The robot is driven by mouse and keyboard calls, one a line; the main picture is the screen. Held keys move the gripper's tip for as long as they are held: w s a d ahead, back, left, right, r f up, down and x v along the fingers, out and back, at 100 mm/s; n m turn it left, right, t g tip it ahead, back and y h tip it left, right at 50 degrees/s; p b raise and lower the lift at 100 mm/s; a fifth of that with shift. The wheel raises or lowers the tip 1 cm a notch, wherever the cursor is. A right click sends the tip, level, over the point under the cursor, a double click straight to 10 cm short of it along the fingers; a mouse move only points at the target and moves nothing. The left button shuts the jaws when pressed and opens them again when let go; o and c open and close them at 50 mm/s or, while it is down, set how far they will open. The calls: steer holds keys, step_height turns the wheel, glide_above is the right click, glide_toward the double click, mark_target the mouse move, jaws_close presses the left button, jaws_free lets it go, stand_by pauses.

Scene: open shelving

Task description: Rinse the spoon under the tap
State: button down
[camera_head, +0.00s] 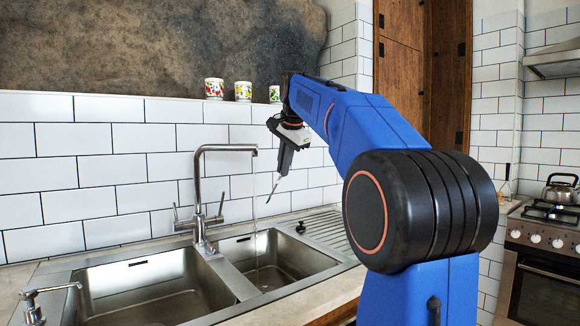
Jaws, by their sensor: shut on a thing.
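The tap (204,196) stands behind the sink with its spout turned right. A thin stream of water (255,205) falls from the spout into the smaller right basin (283,259). My gripper (281,172) points down, to the right of the stream, above the back of that basin. It is shut on the spoon (272,190), a thin shape slanting down and left from the fingers. The spoon's lower end is near the stream; I cannot tell whether water touches it. The spoon's upper part is hidden in the gripper.
The larger left basin (107,302) looks empty. A soap dispenser (33,300) stands at the front left. A black stopper (300,228) lies behind the right basin. Several small cups, one a patterned cup (243,91), line the ledge. A stove with a kettle (561,189) is far right.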

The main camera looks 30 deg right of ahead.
steer(key=w+a+f, duration=0.1)
steer(key=w+a, duration=0.2)
steer(key=w, duration=0.3)
steer(key=shift+w+a+f, duration=0.25)
steer(key=shift+a, duration=0.15)
steer(key=shift+d, duration=0.2)
stand_by(0.6)
steer(key=shift+s+d, duration=0.1)
steer(key=shift+d, duration=0.3)
steer(key=shift+a, duration=0.6)
